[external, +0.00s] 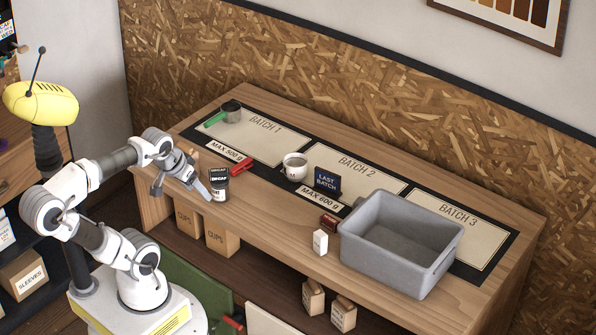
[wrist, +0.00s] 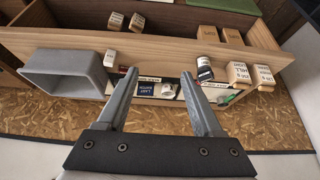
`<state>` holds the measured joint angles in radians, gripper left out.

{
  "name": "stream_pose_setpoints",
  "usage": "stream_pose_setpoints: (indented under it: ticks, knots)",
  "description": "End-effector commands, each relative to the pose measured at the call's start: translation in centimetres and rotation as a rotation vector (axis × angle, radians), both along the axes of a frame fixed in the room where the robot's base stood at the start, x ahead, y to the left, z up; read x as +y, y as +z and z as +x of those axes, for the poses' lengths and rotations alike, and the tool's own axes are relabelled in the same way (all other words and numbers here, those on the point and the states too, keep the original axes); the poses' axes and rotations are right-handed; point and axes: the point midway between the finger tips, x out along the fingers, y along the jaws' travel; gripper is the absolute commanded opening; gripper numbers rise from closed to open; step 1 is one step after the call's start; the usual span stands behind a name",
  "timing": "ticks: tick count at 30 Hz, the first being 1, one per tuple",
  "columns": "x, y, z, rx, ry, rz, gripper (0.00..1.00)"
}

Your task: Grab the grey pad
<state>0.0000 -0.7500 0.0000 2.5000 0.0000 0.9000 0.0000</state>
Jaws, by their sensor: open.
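I cannot make out a grey pad in either view; the grey thing that stands out is a large open bin (external: 375,262) on the right of the bench, also at the left of the wrist view (wrist: 38,88). It looks empty from here. My gripper (external: 180,192) is open and empty near the bench's left front edge, beside a dark decaf can (external: 219,184). In the wrist view my open fingers (wrist: 158,73) spread with nothing between their tips; the bench lies beyond them.
On the bench (external: 270,200) stand a white cup (external: 295,166), a blue sign (external: 327,182), a red clip-like thing (external: 238,165), a green-handled scoop (external: 230,111), a small white box (external: 320,242) and a dark red box (external: 329,221). The batch 1 panel (external: 245,135) is mostly clear.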

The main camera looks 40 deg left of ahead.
Motion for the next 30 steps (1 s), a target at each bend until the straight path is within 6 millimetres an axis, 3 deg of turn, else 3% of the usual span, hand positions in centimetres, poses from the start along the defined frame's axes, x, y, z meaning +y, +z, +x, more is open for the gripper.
stream_pose_setpoints:
  ticks: [1,4,13,17,23,30]
  knots:
    - [0.0,0.0,0.0,0.000,0.000,0.000,0.79]
    - [0.0,0.0,0.0,0.000,0.000,0.000,0.94]
    - [-0.1,-0.1,0.2,0.002,0.006,-0.003,0.94]
    - [-0.6,-0.5,1.5,0.023,0.058,-0.039,0.94]
    - [-2.5,-2.2,6.4,0.089,0.241,-0.182,0.94]
    - [-5.0,-5.6,13.3,0.190,0.494,-0.412,0.94]
